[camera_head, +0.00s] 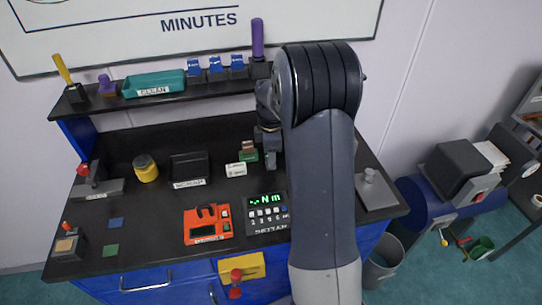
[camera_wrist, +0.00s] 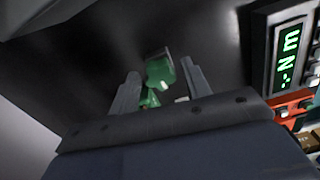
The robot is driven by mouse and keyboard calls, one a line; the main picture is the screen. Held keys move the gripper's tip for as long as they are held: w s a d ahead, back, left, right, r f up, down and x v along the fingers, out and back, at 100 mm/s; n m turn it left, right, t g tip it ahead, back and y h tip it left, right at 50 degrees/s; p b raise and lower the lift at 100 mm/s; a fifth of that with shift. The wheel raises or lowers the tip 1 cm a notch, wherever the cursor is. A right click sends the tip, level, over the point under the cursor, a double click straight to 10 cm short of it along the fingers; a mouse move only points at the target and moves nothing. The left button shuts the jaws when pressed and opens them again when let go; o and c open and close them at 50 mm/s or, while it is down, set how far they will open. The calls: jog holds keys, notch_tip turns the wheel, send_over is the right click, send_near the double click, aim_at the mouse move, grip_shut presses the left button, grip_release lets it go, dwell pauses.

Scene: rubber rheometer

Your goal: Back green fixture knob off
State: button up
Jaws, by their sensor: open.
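The green fixture (camera_head: 248,156) stands on the black bench top, just left of my gripper (camera_head: 270,152) in the head view. Its top looks reddish-brown there. In the wrist view, a green knob-like part (camera_wrist: 160,72) shows between the two fingers of my gripper (camera_wrist: 160,68), with a gap to the finger on each side. A smaller green part (camera_wrist: 150,97) lies below it in the picture. My gripper is open and holds nothing. My arm hides the bench to the right of the fixture in the head view.
A white label card (camera_head: 235,170) stands close by the fixture. The torque display (camera_head: 267,212) and an orange device (camera_head: 208,224) are nearer the front. A black tray (camera_head: 189,168) and yellow jar (camera_head: 146,168) stand left. A shelf (camera_head: 180,102) runs behind.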

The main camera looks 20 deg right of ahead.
jog(key=m, duration=1)
jog(key=shift+m, duration=0.4)
jog(key=shift+c, duration=0.5)
jog(key=c, duration=0.7)
jog(key=n, duration=0.4)
jog(key=shift+n, duration=0.3)
jog(key=shift+c, duration=0.2)
jog(key=n, duration=0.4)
jog(key=shift+n, duration=0.4)
